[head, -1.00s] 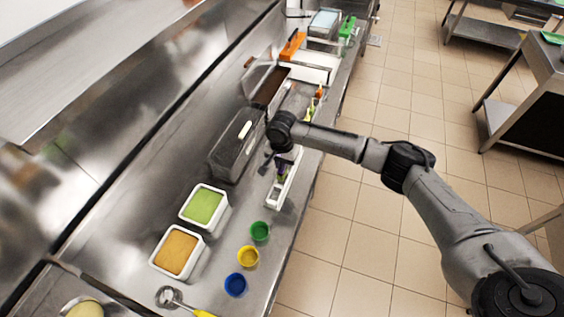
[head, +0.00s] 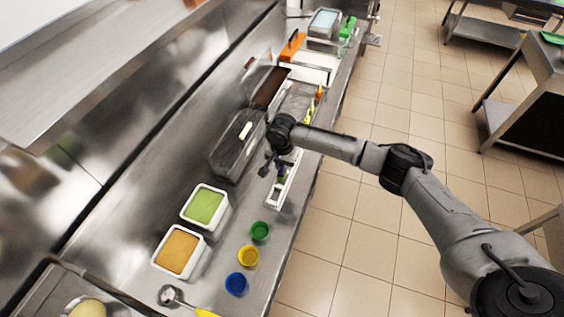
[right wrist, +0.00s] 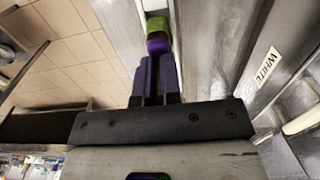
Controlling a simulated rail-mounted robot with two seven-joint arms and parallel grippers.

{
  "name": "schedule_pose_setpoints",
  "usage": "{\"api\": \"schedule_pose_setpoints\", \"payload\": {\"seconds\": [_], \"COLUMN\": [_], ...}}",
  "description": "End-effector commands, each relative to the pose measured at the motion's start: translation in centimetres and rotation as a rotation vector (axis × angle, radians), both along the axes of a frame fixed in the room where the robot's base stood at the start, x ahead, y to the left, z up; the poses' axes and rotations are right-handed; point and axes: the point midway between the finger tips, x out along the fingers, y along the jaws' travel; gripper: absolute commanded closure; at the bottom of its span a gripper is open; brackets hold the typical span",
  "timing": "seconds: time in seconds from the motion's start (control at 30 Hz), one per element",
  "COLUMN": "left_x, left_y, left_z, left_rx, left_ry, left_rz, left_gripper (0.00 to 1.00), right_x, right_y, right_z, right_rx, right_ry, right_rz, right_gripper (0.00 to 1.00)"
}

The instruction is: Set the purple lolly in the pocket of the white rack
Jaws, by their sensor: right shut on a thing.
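The white rack (head: 274,197) is a long narrow piece on the steel counter, below my right gripper in the head view. A pale end of it also shows at the top of the right wrist view (right wrist: 153,5). My right gripper (head: 281,168) is shut on the purple lolly, whose purple and green end (right wrist: 158,40) shows just beyond the fingertips in the right wrist view. The lolly is over or at the rack; I cannot tell whether it sits in a pocket. The gripper hides part of it. My left gripper is not in view.
A dark lidded container (head: 237,146) stands left of the rack. Tubs of green (head: 204,206) and orange (head: 176,251) stuff and green (head: 259,231), yellow (head: 248,256) and blue (head: 236,284) cups stand nearer. A scoop (head: 172,297) lies at the front. Small coloured items (head: 318,93) lie beyond the rack.

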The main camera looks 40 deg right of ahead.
Motion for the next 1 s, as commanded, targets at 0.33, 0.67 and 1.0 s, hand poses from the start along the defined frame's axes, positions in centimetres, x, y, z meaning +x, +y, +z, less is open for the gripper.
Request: {"api": "schedule_pose_setpoints", "payload": {"seconds": [0.33, 0.67, 1.0], "left_x": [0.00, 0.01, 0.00], "left_y": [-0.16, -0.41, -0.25], "left_z": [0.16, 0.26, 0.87], "left_rx": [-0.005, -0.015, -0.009], "left_ry": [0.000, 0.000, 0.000], "left_rz": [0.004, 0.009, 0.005], "left_gripper": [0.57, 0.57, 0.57], "right_x": [0.02, 0.03, 0.05], "right_y": [0.01, 0.01, -0.01], "right_z": [-0.07, -0.02, 0.07], "right_rx": [0.000, 0.000, 0.000], "right_ry": [-0.001, -0.001, -0.001], "right_rz": [0.000, 0.000, 0.000], "right_gripper": [1.00, 1.00, 1.00]}}
